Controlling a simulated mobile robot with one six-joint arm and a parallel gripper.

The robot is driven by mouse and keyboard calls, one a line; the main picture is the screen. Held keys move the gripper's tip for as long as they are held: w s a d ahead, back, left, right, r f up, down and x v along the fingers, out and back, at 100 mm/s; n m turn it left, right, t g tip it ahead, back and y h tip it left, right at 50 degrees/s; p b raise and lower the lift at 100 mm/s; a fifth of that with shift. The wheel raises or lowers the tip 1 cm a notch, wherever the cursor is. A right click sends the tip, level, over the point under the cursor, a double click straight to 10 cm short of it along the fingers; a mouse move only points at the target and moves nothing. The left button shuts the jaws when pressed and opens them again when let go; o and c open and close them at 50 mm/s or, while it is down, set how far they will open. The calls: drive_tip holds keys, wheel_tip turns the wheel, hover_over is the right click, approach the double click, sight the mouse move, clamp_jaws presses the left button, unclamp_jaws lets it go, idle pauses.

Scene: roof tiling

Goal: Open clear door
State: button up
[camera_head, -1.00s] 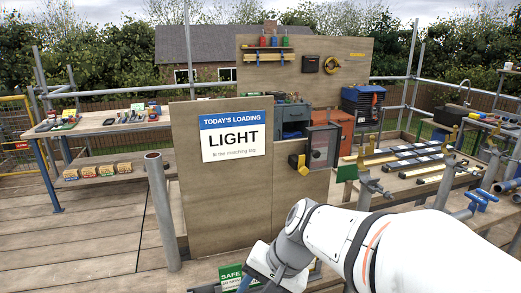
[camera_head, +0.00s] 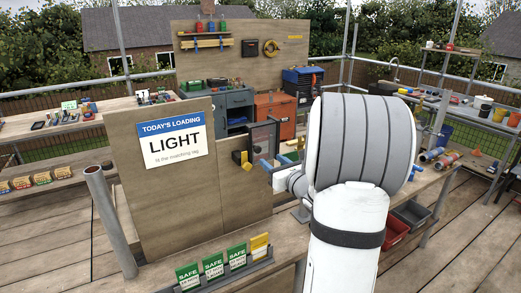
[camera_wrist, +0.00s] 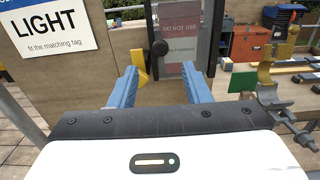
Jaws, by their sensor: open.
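The clear door (camera_wrist: 190,18) is a see-through panel in a grey frame, with a red "DO NOT USE" notice (camera_wrist: 181,27) showing through it. It looks shut. A round black knob (camera_wrist: 159,47) is on its left side. In the head view the clear door (camera_head: 262,137) stands right of the wooden sign board. My gripper (camera_wrist: 160,72) is open and empty, its two blue fingers pointing at the door. In the wrist view the knob appears between and beyond the fingertips, apart from them.
A yellow part (camera_wrist: 141,62) sits just left of the knob, close to the left finger. A "LIGHT" sign (camera_head: 172,141) is on the board. A green plate (camera_wrist: 243,80) and a clamp (camera_wrist: 267,85) stand at right. Safe tags (camera_head: 213,265) stand in front.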

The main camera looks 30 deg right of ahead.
sight(259, 150)
drive_tip(key=w+p, duration=0.2)
drive_tip(key=w, duration=0.5)
drive_tip(key=shift+w+a, duration=0.1)
drive_tip(key=shift+w, duration=0.3)
drive_tip(key=shift+c, duration=0.3)
clamp_jaws()
